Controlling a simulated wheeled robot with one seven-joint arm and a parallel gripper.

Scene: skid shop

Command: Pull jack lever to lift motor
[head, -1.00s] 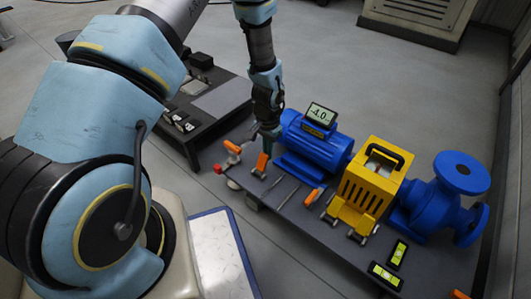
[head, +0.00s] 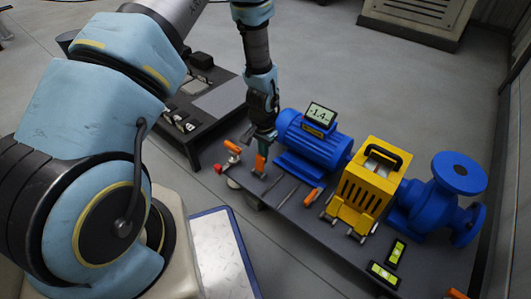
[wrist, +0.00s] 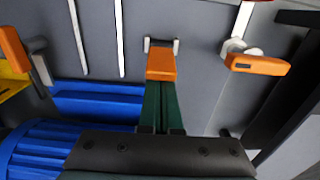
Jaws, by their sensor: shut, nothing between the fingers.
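The blue motor (head: 314,145) sits on the dark skid plate, and its lower blue side shows in the wrist view (wrist: 95,100). An orange-handled jack lever (head: 261,164) stands beside the motor's left end; its orange handle (wrist: 161,65) is also in the wrist view. My gripper (head: 264,143) is over this lever, pointing down. Its green fingers (wrist: 161,103) are together, with their tips at the orange handle, which hides the tips. They appear to touch it, with nothing held between them. A display (head: 319,115) on the motor reads about -1.4.
Other orange-handled levers stand left (head: 232,147) and right (head: 313,195) of this one. Two thin rods (head: 280,190) lie on the plate. A yellow slotted guard (head: 364,190) and blue pump (head: 438,200) are to the right. A dark table (head: 215,100) stands behind left.

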